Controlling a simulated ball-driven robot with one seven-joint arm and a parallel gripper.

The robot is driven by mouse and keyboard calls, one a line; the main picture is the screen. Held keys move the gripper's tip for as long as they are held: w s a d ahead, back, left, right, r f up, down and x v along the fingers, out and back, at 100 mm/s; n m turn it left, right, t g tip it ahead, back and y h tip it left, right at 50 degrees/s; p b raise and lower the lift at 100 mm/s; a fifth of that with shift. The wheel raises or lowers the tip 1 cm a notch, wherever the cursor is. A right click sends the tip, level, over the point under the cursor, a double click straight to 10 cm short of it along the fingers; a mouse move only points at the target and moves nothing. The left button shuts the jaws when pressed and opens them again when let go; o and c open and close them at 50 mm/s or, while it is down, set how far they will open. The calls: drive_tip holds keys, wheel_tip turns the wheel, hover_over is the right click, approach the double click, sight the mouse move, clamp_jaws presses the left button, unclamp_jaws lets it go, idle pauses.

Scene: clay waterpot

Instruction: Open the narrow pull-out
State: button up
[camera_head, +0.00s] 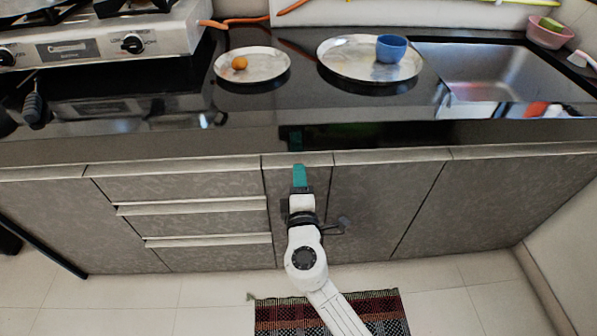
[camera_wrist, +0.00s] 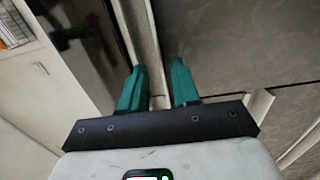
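The narrow pull-out (camera_head: 283,205) is the slim grey textured front between the drawer stack and the wider cabinet doors. It looks closed, flush with its neighbours. A pale lip (camera_head: 322,160) runs along its top edge, and my gripper hides part of the front. My gripper (camera_head: 299,170) has teal fingers and is at this top edge. In the wrist view, the fingers of my gripper (camera_wrist: 160,80) are apart, with a pale strip (camera_wrist: 144,45) running between and beyond them. Nothing is visibly clamped; I cannot tell whether either finger touches the lip.
The dark countertop (camera_head: 240,122) overhangs just above. Drawers (camera_head: 190,188) are to the left and a cabinet door (camera_head: 385,205) to the right. Plates, a blue cup (camera_head: 391,49) and a stove (camera_head: 100,45) stand on top. A striped mat (camera_head: 385,308) lies on the floor.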

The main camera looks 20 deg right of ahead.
drive_tip(key=shift+x, duration=1.25)
drive_tip(key=shift+c, duration=0.3)
clamp_jaws()
